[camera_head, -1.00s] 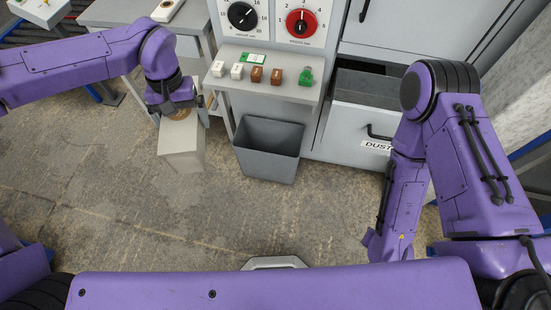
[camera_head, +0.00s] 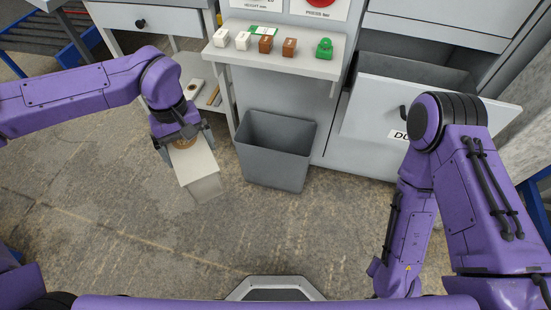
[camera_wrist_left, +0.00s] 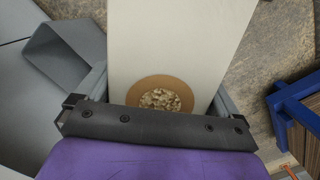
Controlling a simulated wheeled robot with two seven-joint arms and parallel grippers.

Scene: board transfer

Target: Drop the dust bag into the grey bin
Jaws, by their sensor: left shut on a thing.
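The dust bag (camera_head: 199,169) is a whitish, box-shaped bag with a brown round collar at its top. My left gripper (camera_head: 181,141) is shut on it at the collar end, and the bag hangs tilted above the floor. In the left wrist view the bag (camera_wrist_left: 180,40) fills the middle, with grey-brown dust in the collar's hole. The grey bin (camera_head: 272,168) stands open on the floor, just right of the bag and apart from it. It also seems to show at the left of the left wrist view (camera_wrist_left: 70,65). My right gripper is out of sight.
A shelf (camera_head: 325,66) with several small coloured blocks juts out above and behind the bin. An open grey drawer (camera_head: 365,115) is at the right. A grey table (camera_head: 130,16) stands behind my left arm. The floor in front of the bin is clear.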

